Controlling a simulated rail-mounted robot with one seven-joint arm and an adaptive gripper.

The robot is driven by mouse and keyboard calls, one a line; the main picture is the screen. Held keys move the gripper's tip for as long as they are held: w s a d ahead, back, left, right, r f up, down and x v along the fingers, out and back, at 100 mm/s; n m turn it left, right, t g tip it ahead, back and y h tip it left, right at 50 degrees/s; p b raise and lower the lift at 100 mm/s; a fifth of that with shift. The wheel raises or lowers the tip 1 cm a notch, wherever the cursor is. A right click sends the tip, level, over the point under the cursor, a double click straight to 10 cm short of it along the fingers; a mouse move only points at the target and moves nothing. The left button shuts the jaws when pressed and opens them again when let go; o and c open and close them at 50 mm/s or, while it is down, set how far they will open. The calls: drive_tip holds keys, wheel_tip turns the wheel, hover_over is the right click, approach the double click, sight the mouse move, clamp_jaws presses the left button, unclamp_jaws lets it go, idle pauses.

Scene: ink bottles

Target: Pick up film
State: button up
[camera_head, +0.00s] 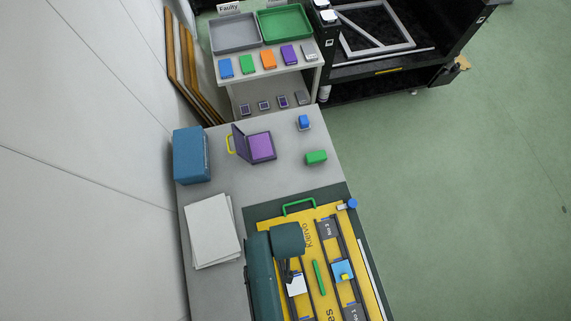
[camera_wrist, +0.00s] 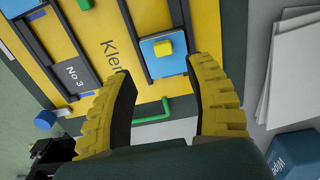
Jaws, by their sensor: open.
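No thing is labelled film, and I cannot tell for sure which object it is. The flat white sheets (camera_head: 212,230) are a candidate; they lie stacked askew on the grey table at the left and show at the right of the wrist view (camera_wrist: 297,65). My gripper (camera_wrist: 160,75) is open and empty, its yellow ribbed fingers apart above the yellow board (camera_head: 310,235). A blue square plate with a yellow knob (camera_wrist: 163,46) sits in a rail just beyond the fingertips. My arm hides that plate in the head view. The sheets lie to the side of my gripper.
A blue box (camera_head: 191,155), an open purple case (camera_head: 261,147), a green block (camera_head: 316,157) and a small blue block (camera_head: 304,122) stand on the table. A green handle (camera_wrist: 155,112) lies near my fingers. A shelf with grey (camera_head: 235,47) and green trays stands behind.

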drive_tip(key=f, duration=0.6)
drive_tip(key=shift+a+f, duration=0.15)
drive_tip(key=shift+a, duration=0.15)
drive_tip(key=c, duration=0.8)
